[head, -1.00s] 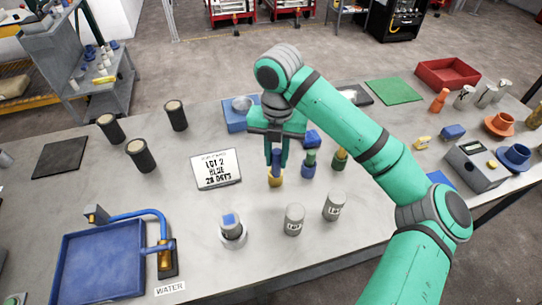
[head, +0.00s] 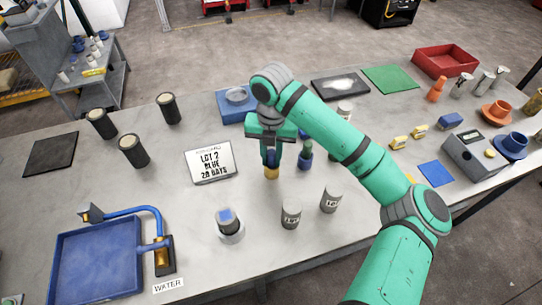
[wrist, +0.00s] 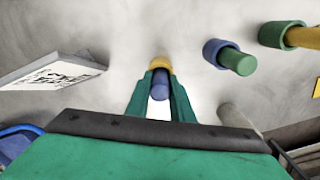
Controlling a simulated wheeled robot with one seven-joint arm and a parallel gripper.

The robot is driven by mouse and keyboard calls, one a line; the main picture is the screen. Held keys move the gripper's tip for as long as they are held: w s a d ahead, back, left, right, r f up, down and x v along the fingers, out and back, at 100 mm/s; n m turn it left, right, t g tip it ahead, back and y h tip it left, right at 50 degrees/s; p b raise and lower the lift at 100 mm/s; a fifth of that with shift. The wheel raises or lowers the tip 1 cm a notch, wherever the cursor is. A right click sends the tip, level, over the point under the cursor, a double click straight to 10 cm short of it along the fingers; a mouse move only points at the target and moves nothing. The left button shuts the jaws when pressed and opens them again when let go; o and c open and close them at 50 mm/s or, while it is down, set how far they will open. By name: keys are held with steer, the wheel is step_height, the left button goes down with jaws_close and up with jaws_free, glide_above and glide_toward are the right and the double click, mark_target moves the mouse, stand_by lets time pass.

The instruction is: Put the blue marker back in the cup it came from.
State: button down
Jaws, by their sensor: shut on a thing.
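The blue marker (wrist: 160,86) stands upright between the fingers of my gripper (wrist: 161,98), which is shut on it. Its lower end is inside the yellow cup (wrist: 159,63); how deep is hard to tell. In the head view my gripper (head: 271,161) is right above the yellow cup (head: 271,173), which stands on the table. To the right, a blue cup (wrist: 212,50) holds a green marker (wrist: 240,65). Farther right, a green cup (wrist: 272,34) holds a yellow marker (wrist: 304,38); my arm hides these in the head view.
A sign reading LOT 2 BLUE 28 DAYS (head: 211,162) stands left of the yellow cup. Two grey labelled canisters (head: 291,213) and a blue-topped container (head: 229,224) stand in front. Several black cylinders (head: 134,150) are at left, with a blue tray (head: 97,258) at front left.

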steer(key=shift+s+f, duration=0.1)
steer(key=shift+f, duration=0.3)
steer(key=shift+s+f, duration=0.1)
steer(key=shift+f, duration=0.25)
steer(key=c, duration=1.5)
jaws_free()
steer(key=shift+c, duration=0.2)
steer(key=shift+d, duration=0.1)
steer(key=shift+d+r, duration=0.1)
steer(key=r, duration=1.3)
steer(key=shift+w+r, duration=0.15)
steer(key=shift+w, duration=0.1)
steer(key=shift+a, duration=0.2)
